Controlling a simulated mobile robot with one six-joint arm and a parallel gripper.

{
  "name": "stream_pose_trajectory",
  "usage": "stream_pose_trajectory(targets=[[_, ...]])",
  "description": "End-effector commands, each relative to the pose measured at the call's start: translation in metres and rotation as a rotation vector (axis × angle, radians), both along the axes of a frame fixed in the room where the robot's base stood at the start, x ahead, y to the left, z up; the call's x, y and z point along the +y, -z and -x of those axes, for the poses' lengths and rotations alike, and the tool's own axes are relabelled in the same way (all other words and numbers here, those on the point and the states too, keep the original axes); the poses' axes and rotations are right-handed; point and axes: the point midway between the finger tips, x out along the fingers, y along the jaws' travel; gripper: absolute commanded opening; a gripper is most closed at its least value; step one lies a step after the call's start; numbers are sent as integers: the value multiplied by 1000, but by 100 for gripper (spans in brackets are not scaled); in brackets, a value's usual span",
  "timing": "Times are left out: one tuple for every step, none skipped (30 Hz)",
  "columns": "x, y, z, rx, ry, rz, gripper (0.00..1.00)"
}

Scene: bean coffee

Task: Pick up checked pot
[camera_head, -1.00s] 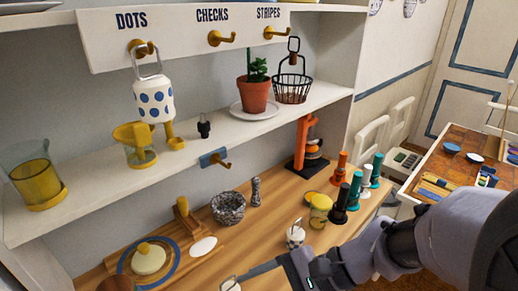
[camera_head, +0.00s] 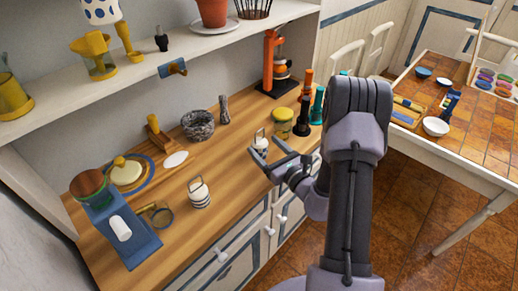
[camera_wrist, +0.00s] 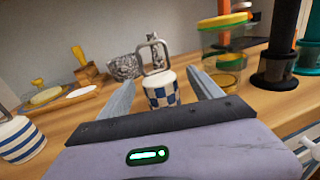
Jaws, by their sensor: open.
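The checked pot (camera_wrist: 162,92) is a small white pot with blue checks and a grey loop handle. It stands upright on the wooden counter, and shows small in the head view (camera_head: 261,145). My gripper (camera_wrist: 160,82) is open, with its two fingers pointing at the pot, one on either side of it in the wrist view. In the head view my gripper (camera_head: 263,148) is at the pot's near side. I cannot tell how far the fingers reach around it. The pot's lower edge is hidden by my gripper in the wrist view.
A blue-striped pot (camera_head: 199,195) stands to the left on the counter. A yellow-lidded jar (camera_head: 283,122) and several dark and coloured cylinders stand close on the right. A grey stone bowl (camera_head: 197,125) is behind. The shelf (camera_head: 130,77) is above. The counter front is fairly clear.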

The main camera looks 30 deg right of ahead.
Motion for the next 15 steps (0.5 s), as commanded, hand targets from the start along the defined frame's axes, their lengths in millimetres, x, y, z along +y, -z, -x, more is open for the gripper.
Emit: stream_pose_trajectory(targets=[[2,0,-4,-1,-3,1,75],[2,1,-8,-1,-3,1,75],[4,1,-15,-2,-4,2,75],[5,2,-21,-2,-5,3,75],[6,2,-28,-3,-4,2,75],[8,2,-36,-3,-5,3,75],[8,2,-41,-2,-5,2,75],[9,2,-46,-2,-3,2,75],[10,1,-51,-1,-4,2,75],[10,1,-54,-1,-3,1,75],[9,1,-55,-1,-2,0,75],[9,0,-56,-1,-1,-1,75],[9,0,-57,0,-1,-1,75],[9,0,-56,0,-1,-1,75],[9,0,-56,0,-1,-1,75]])
